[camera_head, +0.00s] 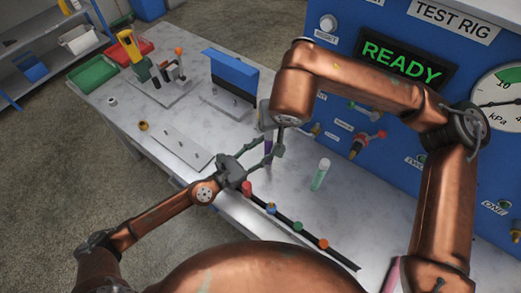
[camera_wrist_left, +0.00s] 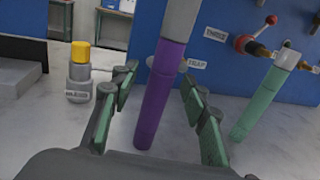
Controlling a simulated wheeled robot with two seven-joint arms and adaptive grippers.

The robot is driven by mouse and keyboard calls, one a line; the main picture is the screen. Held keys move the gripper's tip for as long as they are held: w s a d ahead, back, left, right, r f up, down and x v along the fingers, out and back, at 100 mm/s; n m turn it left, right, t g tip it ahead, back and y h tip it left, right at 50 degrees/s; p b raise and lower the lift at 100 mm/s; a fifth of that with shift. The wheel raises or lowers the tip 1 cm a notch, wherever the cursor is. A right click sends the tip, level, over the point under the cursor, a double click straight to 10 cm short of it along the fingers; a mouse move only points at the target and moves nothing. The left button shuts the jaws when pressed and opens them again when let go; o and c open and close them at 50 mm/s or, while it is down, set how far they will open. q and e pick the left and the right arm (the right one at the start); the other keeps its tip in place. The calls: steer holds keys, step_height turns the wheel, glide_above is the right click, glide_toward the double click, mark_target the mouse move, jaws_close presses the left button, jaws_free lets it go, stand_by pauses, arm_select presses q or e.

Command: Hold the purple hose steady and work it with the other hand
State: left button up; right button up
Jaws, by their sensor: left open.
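The purple hose (camera_wrist_left: 160,100) stands nearly upright in the left wrist view, with a grey upper part (camera_wrist_left: 181,18) running out of the top. In the head view only a slim bit of the purple hose (camera_head: 267,146) shows. My left gripper (camera_head: 269,147) is open around it; in the left wrist view its green-padded fingers (camera_wrist_left: 158,80) stand on either side with gaps to the hose. My right arm's wrist (camera_head: 291,103) comes down just above the hose in the head view.
A green hose (camera_wrist_left: 257,105) stands close to the right; it also shows in the head view (camera_head: 320,178). The blue test rig (camera_head: 320,30) with valves rises behind. A yellow-capped fitting (camera_wrist_left: 80,72) is at left. A dark strip with coloured pieces (camera_head: 285,219) lies in front.

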arm_select(q)
steer(key=shift+d, duration=0.1)
steer(key=shift+c, duration=0.3)
jaws_close()
arm_select(e)
steer(key=o, duration=0.4)
steer(key=shift+w, duration=0.2)
steer(key=shift+c, duration=0.2)
steer(key=m+g+h, duration=0.1)
steer(key=m+g, duration=0.4)
steer(key=g, duration=0.1)
glide_toward(269, 134)
steer(key=shift+w+a+f, duration=0.15)
steer(key=shift+w+f, duration=0.05)
steer(key=shift+w, duration=0.35)
step_height(269, 134, down, 12)
steer(key=shift+r, duration=0.1)
steer(key=shift+c, duration=0.6)
jaws_close()
